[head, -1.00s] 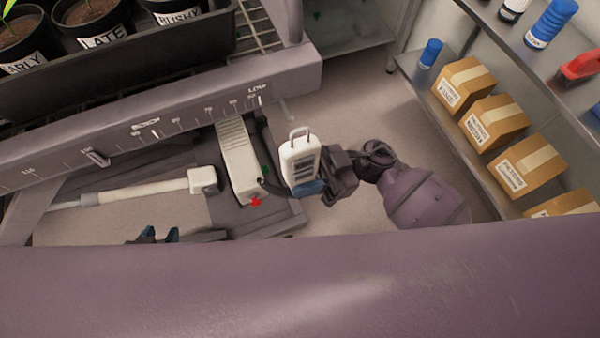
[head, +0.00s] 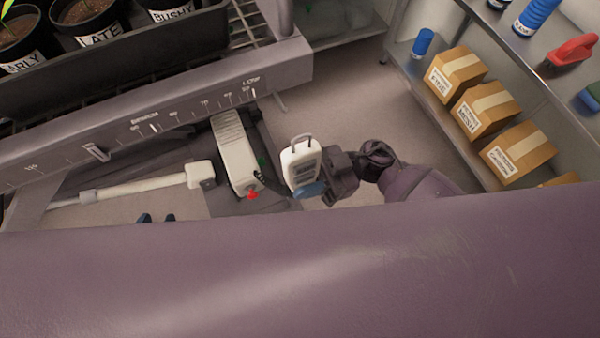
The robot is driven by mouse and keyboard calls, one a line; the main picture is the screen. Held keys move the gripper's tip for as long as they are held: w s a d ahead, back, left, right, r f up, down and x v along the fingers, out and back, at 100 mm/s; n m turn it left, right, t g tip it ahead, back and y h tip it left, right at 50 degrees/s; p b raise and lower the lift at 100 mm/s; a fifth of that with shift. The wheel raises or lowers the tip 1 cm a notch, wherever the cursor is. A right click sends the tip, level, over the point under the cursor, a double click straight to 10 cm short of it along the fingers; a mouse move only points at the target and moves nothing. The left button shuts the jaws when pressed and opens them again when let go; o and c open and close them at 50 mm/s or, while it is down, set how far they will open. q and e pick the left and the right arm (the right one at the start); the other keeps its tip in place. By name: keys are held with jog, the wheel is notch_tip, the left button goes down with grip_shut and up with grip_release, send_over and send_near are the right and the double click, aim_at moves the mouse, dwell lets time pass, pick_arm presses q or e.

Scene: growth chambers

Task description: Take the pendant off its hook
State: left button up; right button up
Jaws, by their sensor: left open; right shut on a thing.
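The pendant (head: 300,165) is a white handset with a grey key panel and a metal loop at its top. It stands roughly upright in the picture, beside the white box (head: 235,150) with the red button (head: 252,195). My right gripper (head: 312,188) is shut on the pendant's lower part, its blue pad showing there. A dark cable seems to run between box and pendant. I cannot make out a hook at the loop. My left gripper (head: 156,218) is open; only its blue fingertips show above my large arm link, away from the pendant.
A bench rail with a printed scale (head: 150,125) runs along the left, below a black tray (head: 140,50) of labelled pots. A white rod (head: 140,184) lies below the rail. Cardboard boxes (head: 487,108) stand on a metal shelf at right. Floor between is clear.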

pick_arm(q)
jog(key=r, duration=0.1)
jog(key=r+p, duration=0.1)
jog(key=shift+w+r, duration=0.3)
jog(key=shift+w, duration=0.1)
pick_arm(e)
jog(key=s, duration=0.1)
jog(key=s+d, duration=0.1)
jog(key=s, duration=0.1)
jog(key=shift+s+d, duration=0.1)
jog(key=shift+s, duration=0.2)
pick_arm(q)
jog(key=shift+w+r+t+p, duration=0.2)
jog(key=shift+r+p, duration=0.25)
jog(key=shift+r, duration=0.15)
jog(key=shift+w+r+t+p, duration=0.2)
jog(key=shift+r+p, duration=0.2)
jog(key=shift+r, duration=0.2)
pick_arm(e)
jog(key=s+d+f, duration=0.3)
jog(key=s, duration=0.6)
jog(key=shift+s, duration=0.25)
jog(key=shift+w, duration=0.1)
